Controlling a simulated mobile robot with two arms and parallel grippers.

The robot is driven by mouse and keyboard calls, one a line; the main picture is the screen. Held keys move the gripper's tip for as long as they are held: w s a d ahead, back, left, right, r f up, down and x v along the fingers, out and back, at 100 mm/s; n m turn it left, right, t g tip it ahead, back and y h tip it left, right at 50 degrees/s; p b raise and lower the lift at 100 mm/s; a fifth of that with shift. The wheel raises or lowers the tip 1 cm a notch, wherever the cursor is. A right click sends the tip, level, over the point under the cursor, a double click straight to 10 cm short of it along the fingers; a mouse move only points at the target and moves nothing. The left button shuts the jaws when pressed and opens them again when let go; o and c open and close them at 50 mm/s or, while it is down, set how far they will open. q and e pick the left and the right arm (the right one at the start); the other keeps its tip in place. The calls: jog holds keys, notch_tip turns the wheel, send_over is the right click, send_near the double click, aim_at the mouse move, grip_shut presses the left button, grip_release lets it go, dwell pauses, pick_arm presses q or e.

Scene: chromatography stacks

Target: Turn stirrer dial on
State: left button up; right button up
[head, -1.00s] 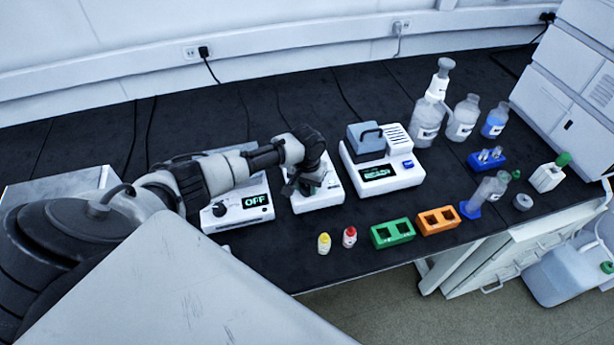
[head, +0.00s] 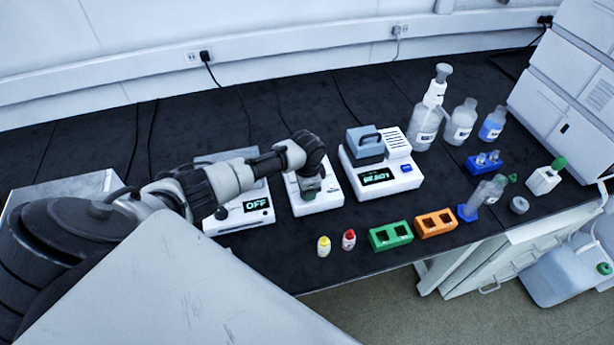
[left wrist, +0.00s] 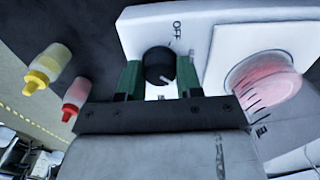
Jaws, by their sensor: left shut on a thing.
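The stirrer dial (left wrist: 159,66) is a black round knob on a white unit (left wrist: 200,24), with a printed OFF label close by in the left wrist view. My left gripper (left wrist: 159,80) has its two green fingers on either side of the dial and is shut on it. In the head view the gripper (head: 309,190) points down at the front of the middle white unit (head: 328,200), and the arm hides the dial. A beaker with pink liquid (left wrist: 268,82) stands beside the dial on the unit. My right gripper does not show.
A white unit with a lit OFF display (head: 256,204) and its own black knob stands to the left. A unit with a grey block (head: 364,144) stands to the right. Yellow-capped (head: 323,246) and red-capped (head: 348,239) bottles stand in front, near green (head: 390,236) and orange (head: 435,222) racks.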

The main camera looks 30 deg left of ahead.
pick_arm(q)
jog(key=shift+m, duration=1.7)
jog(key=o, duration=0.9)
jog(key=shift+r, duration=0.1)
notch_tip(320, 180, up, 11)
jog(key=shift+f+b, duration=0.15)
jog(key=shift+b, duration=0.35)
